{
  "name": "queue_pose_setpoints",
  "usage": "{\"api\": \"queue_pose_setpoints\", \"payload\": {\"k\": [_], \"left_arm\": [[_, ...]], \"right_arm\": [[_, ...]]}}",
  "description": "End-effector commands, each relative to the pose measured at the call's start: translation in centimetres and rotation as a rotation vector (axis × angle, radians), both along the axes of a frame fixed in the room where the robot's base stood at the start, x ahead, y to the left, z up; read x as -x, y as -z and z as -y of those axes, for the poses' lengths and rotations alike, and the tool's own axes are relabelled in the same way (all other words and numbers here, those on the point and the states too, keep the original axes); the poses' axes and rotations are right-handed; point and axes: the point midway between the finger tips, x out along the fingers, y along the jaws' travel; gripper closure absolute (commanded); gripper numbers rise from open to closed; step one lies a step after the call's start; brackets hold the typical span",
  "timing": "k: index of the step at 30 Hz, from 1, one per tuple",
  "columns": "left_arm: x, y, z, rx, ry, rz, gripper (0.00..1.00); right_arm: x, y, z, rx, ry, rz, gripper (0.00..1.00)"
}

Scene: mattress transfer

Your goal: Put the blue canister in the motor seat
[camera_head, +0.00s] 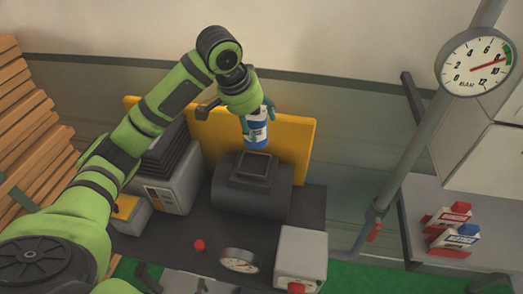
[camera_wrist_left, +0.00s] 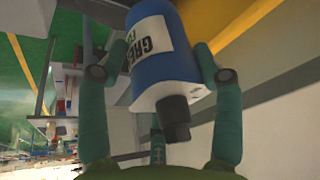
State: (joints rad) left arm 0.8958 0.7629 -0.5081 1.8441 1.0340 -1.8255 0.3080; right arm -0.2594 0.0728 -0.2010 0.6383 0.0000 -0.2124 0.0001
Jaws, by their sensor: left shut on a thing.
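The blue canister (camera_head: 257,138) has a white label and hangs roughly upright in my left gripper (camera_head: 257,112). In the left wrist view the canister (camera_wrist_left: 160,50) shows lettering on its label and a dark nozzle, with green fingers on both sides of it. The gripper is shut on it. The canister is over a dark motor housing (camera_head: 235,195) whose square raised top, the motor seat (camera_head: 252,167), lies just below the canister's lower end. I cannot tell whether the canister touches the seat. My right gripper is not in view.
A yellow panel (camera_head: 298,145) stands behind the motor. A grey box with dark fins (camera_head: 172,185) is to the left. A red knob (camera_head: 199,245), a round gauge (camera_head: 239,261) and a grey control box (camera_head: 301,255) are in front. A grey pipe (camera_head: 405,175) rises at right.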

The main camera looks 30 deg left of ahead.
Motion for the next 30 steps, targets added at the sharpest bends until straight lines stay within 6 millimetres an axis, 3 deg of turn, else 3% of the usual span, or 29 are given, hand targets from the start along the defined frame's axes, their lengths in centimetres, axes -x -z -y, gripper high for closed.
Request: {"api": "queue_pose_setpoints", "payload": {"k": [6, 10, 14, 21, 28, 29, 30], "left_arm": [[0.2, 3.9, 0.0, -0.001, -0.001, -0.005, 0.88], [0.1, 5.2, 0.0, -0.001, -0.001, -0.003, 0.88], [0.2, 6.8, 0.0, -0.001, -0.001, -0.006, 0.88], [0.1, 9.0, 0.0, -0.001, -0.001, 0.000, 0.88], [0.1, 9.1, 0.0, -0.001, 0.000, 0.000, 0.88], [0.1, 9.2, 0.0, -0.001, 0.000, -0.003, 0.30], [0.1, 9.2, 0.0, -0.001, 0.000, -0.003, 0.14]], "right_arm": [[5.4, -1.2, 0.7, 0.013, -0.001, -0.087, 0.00], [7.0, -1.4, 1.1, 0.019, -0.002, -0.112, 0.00], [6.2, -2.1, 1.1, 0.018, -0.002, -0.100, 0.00], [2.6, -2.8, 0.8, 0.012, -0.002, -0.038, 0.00], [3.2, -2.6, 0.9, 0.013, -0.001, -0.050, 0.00], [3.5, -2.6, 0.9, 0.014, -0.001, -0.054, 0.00], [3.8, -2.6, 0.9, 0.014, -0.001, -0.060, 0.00]]}}
